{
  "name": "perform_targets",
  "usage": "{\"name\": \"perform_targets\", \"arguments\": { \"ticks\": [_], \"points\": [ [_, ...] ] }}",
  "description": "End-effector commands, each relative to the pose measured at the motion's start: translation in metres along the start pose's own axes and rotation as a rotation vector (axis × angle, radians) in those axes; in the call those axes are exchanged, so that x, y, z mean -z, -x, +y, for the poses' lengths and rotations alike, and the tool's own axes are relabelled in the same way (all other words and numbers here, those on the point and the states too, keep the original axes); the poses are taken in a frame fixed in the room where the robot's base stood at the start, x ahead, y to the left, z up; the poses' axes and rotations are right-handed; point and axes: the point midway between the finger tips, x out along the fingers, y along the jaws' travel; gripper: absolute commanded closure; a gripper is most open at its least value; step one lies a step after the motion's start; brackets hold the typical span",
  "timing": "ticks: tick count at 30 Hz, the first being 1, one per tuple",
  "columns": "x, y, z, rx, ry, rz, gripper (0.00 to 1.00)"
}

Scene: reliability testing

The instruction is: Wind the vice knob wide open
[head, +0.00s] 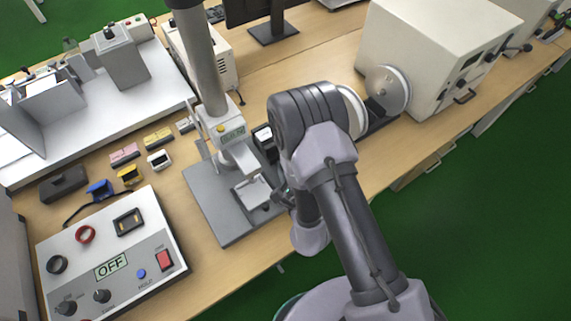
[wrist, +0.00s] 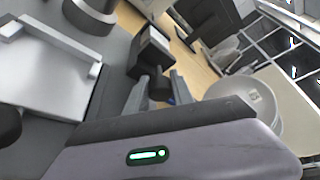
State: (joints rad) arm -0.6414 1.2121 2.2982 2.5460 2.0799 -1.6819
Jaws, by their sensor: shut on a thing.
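The vice (wrist: 150,48) shows in the wrist view as a small dark block beside the grey stand base. Its dark round knob (wrist: 160,87) faces my gripper (wrist: 158,84). My two grey fingers stand on either side of the knob and are shut on it. In the head view my gripper (head: 284,196) is low beside the test stand, to the right of its plate. My arm covers much of that spot there, so the knob cannot be made out. How far apart the vice jaws are cannot be seen.
The test stand's column (head: 205,70) rises close to the left of my arm. Its silver plate (head: 252,191) is close by. A control box reading OFF (head: 110,266) is at the lower left. A large cream machine (head: 440,45) with a round disc stands at the right.

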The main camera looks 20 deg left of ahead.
Motion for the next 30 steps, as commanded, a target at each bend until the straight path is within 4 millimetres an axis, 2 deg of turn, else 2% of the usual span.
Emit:
{"name": "perform_targets", "arguments": {
  "ticks": [21,22,24,30],
  "points": [
    [-0.0001,0.0001,0.0,0.026,0.059,0.001,1.0],
    [-0.0002,0.0001,0.0,0.026,0.059,0.001,0.66],
    [-0.0001,0.0,0.0,0.026,0.059,0.001,0.52],
    [-0.0001,0.0,0.0,0.026,0.059,0.001,0.5]
  ]
}}
